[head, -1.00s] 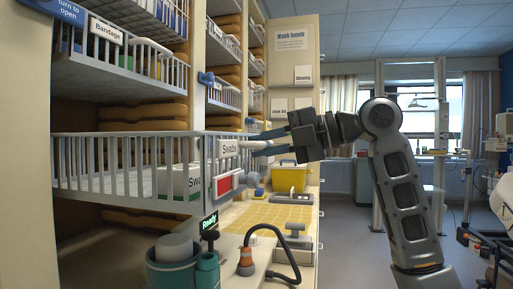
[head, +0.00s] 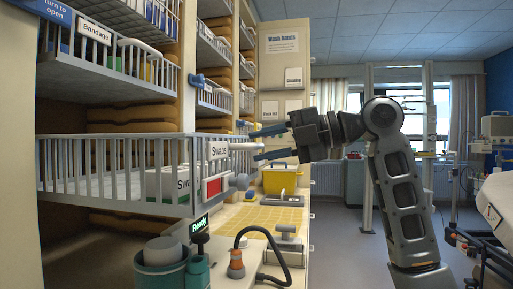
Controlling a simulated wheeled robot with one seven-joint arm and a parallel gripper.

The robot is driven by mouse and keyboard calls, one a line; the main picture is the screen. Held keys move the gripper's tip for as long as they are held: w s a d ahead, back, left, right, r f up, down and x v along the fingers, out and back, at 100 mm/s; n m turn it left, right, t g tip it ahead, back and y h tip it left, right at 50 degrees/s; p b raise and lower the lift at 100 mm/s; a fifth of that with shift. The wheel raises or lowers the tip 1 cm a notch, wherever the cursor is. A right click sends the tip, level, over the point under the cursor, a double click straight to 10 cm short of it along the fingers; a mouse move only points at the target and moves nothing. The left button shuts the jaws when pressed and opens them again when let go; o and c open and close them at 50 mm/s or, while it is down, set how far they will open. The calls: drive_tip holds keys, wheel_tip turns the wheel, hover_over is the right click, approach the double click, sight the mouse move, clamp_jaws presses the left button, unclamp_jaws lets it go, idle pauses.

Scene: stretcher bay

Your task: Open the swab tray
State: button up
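The swab tray (head: 112,204) is a grey barred basket on the left, with a white "Swabs" label (head: 217,150) and a red panel (head: 213,187) on its front. It projects from the shelf unit, and a white box (head: 168,184) lies inside. A grey round knob (head: 239,181) shows at its front. My gripper (head: 258,144) points left with its two blue-grey fingers spread. Whether a fingertip touches the tray is unclear.
The bandage tray (head: 110,72) projects above. Below are a teal container (head: 162,270), a green "Ready" display (head: 199,229), a black hose (head: 285,232) and a yellow mat (head: 262,219). A yellow bin (head: 282,180) stands behind. A stretcher (head: 492,215) is at the right, with open floor between.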

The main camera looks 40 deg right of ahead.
drive_tip(key=shift+v, duration=2.8)
